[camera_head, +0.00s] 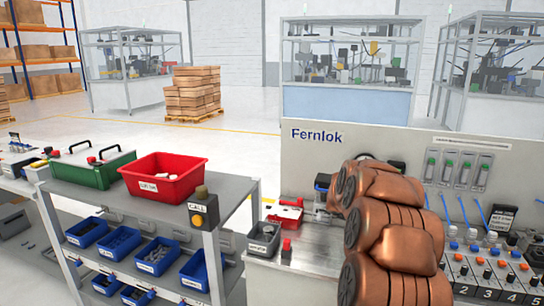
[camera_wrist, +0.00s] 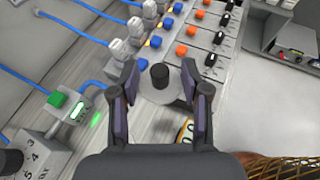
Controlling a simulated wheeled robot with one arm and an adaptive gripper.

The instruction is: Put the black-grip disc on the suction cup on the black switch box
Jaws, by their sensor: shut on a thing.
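In the wrist view, my gripper (camera_wrist: 160,92) is shut on the black-grip disc (camera_wrist: 155,92), a pale round disc whose black knob (camera_wrist: 160,76) stands up between the two dark fingers. The disc is over the grey bench. A small yellow-and-black part (camera_wrist: 187,129) shows just below it, mostly hidden by the gripper. I cannot make out the suction cup or be sure of the black switch box in either view. In the head view my copper-coloured arm hides the gripper and the disc.
A switch bank (camera_wrist: 190,32) with blue and orange buttons and blue hoses lies beyond the gripper. A grey box with a green button (camera_wrist: 57,99) is at left. In the head view, a red bin (camera_head: 163,178) and a green case (camera_head: 92,168) stand on a cart left of the bench.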

